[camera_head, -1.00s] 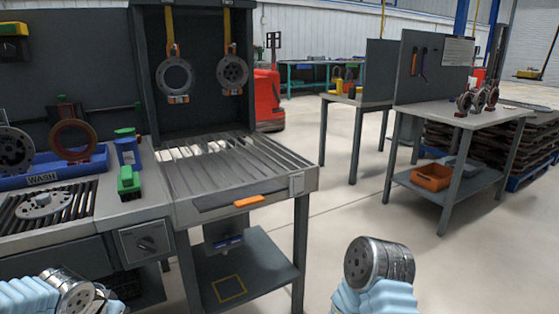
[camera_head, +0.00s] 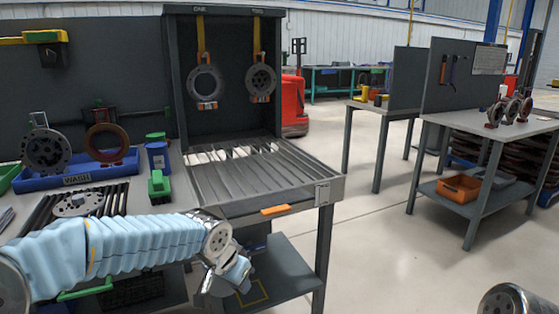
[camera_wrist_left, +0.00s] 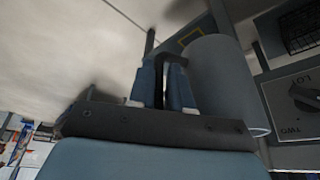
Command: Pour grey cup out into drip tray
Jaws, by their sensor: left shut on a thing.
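The grey cup (camera_wrist_left: 228,85) shows in the left wrist view as a plain grey-blue cylinder, with a handle on its side. My left gripper (camera_wrist_left: 160,88) is shut on that handle, with the cup's body just right of the fingers. The cup's mouth and contents are hidden, and I cannot tell its tilt. In the head view my left arm reaches across the front of the bench, and the cup cannot be made out there. The ribbed metal tray (camera_head: 325,192) below the two hanging rings looks like the drip tray. My right gripper is out of view.
A slatted wash grate (camera_head: 42,207) bears a metal disc (camera_head: 78,203). Behind it are a blue bin (camera_head: 75,181), a blue container (camera_head: 157,156) and a green-topped brush (camera_head: 159,187). Open floor lies to the right.

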